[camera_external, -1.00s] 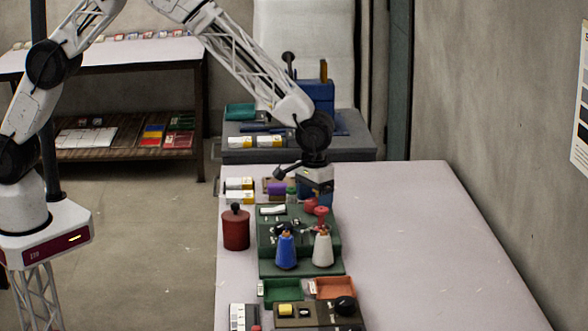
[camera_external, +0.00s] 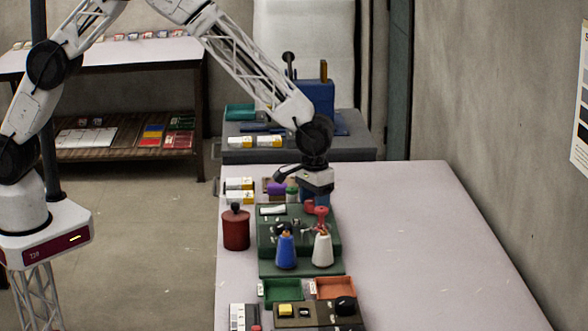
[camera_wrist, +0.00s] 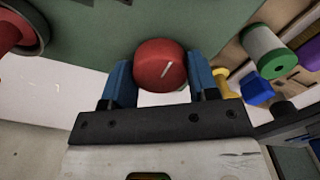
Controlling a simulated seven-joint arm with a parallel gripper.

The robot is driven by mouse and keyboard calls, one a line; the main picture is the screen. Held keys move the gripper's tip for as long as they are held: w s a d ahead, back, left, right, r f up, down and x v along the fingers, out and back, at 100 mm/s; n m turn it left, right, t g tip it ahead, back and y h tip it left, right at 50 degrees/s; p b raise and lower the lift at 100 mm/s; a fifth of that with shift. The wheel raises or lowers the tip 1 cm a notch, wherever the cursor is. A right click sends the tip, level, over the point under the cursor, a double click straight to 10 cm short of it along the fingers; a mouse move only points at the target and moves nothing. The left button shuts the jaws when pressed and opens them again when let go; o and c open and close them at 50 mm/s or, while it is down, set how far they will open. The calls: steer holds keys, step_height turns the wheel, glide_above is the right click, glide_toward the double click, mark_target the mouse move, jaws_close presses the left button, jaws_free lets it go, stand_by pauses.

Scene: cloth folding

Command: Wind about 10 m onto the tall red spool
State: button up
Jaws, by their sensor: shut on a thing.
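My gripper (camera_wrist: 160,82) has its blue fingers on both sides of a round red knob (camera_wrist: 160,64), shut on it, with a white mark on the knob's top. In the external view my gripper (camera_external: 314,200) is low over the back of the green winding machine (camera_external: 330,238). A red spool-shaped part (camera_external: 321,216) stands on the machine close to my gripper. A flanged red part (camera_wrist: 12,32) shows at the upper left of the wrist view; I cannot tell whether it is the same spool. The thread and its length cannot be made out.
A blue cone (camera_external: 286,250) and a white cone (camera_external: 322,250) stand at the machine's front. A red canister (camera_external: 236,230) is to its left. Green (camera_external: 282,291) and orange (camera_external: 334,288) trays lie in front. A green-topped spool (camera_wrist: 270,50) is near my gripper. The table's right side is clear.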

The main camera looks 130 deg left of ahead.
steer(key=m, duration=0.5)
steer(key=shift+m, duration=2.4)
steer(key=o, duration=0.9)
steer(key=shift+r, duration=0.2)
steer(key=shift+r, duration=3.75)
